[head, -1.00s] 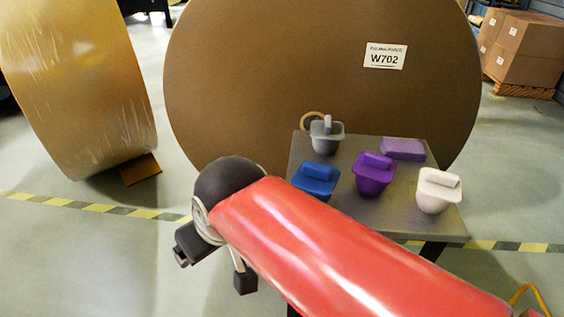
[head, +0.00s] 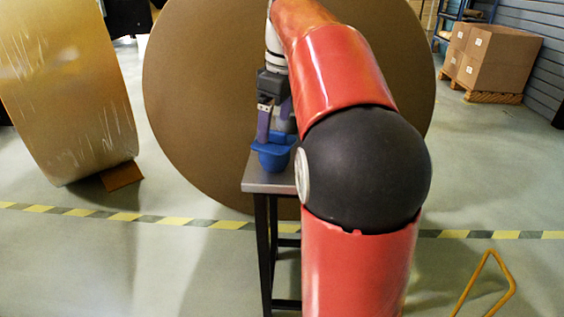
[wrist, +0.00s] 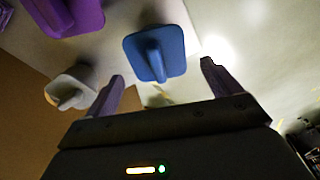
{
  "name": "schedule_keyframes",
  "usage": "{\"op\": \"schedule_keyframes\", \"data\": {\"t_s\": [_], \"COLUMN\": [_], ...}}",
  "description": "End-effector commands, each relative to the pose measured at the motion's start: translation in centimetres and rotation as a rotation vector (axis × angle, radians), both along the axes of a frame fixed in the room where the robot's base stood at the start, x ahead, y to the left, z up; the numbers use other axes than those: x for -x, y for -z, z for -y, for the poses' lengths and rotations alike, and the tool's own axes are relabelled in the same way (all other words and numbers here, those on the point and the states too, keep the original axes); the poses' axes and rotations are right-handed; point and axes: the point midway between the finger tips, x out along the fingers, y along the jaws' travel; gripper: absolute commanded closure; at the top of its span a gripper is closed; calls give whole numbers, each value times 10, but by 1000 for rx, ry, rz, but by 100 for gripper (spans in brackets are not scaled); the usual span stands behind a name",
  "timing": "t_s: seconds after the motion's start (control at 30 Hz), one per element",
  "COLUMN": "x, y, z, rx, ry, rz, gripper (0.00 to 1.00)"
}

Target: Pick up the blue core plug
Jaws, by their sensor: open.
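The blue core plug (head: 273,157) stands on the small table (head: 262,187), flange and upright grip on top. It also shows in the wrist view (wrist: 168,42). My gripper (head: 273,138) points down at the plug in the head view. In the wrist view my gripper (wrist: 162,72) is open and empty, one finger to each side of the plug's width. The plug lies just beyond the fingertips there, and I see no contact. My arm hides most of the table in the head view.
A purple plug (wrist: 65,14) and a grey plug (wrist: 72,88) stand near the blue one. The big brown roll (head: 205,100) stands behind the table. A wrapped roll (head: 70,90) is at left. Boxes (head: 490,55) are at the back right.

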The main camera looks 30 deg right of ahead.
Motion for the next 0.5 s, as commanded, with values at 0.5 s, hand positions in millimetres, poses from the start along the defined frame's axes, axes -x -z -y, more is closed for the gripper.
{"op": "schedule_keyframes", "data": {"t_s": [0.5], "x": [-7], "y": [62], "z": [-2], "rx": [2], "ry": [1], "rz": [2], "gripper": [10]}}
